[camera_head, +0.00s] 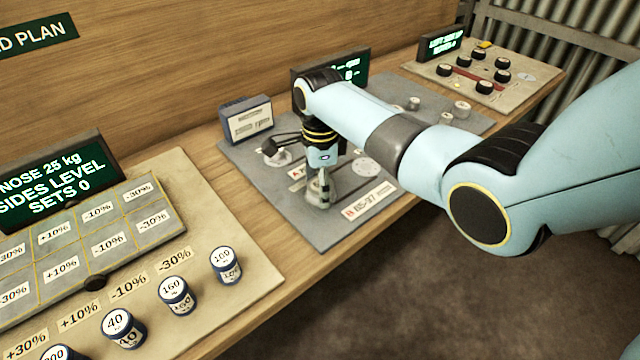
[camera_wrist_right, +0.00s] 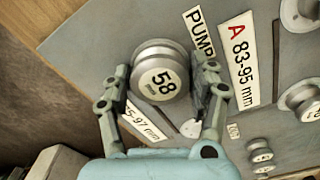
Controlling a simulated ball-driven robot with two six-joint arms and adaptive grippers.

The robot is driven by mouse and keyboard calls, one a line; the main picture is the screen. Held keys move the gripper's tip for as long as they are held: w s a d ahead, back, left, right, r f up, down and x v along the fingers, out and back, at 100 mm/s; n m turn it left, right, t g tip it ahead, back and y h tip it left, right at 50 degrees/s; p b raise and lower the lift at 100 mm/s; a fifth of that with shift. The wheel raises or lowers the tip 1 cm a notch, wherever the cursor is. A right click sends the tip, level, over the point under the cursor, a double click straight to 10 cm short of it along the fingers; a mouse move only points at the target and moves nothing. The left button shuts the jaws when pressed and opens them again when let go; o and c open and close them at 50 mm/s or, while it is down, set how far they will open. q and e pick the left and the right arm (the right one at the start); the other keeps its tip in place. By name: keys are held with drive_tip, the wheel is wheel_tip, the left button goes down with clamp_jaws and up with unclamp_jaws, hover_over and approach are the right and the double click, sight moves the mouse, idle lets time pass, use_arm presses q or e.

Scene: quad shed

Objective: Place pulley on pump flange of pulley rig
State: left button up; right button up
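A grey grooved pulley marked 58 mm (camera_wrist_right: 160,78) sits between the fingers of my right gripper (camera_wrist_right: 162,85), and the pads appear to touch both its sides. In the head view, my right gripper (camera_head: 319,190) points down low over the grey board of the pulley rig (camera_head: 255,180). The PUMP label (camera_wrist_right: 198,32) is beside the pulley in the wrist view. The pump flange is not clearly visible; whether it lies under the pulley I cannot tell. My left gripper is not in view.
Labels A (camera_wrist_right: 238,58) and B (camera_head: 368,199) lie on the board. A blue-edged box (camera_head: 246,119) stands at its back left. The left panel holds several weights (camera_head: 175,294); another panel with black knobs (camera_head: 520,78) is at the far right. The bench's front edge is close.

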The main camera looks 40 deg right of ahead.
drive_tip(key=shift+o, duration=1.1)
wheel_tip(320, 180, up, 12)
drive_tip(key=shift+r+p, duration=0.2)
drive_tip(key=shift+p, duration=0.2)
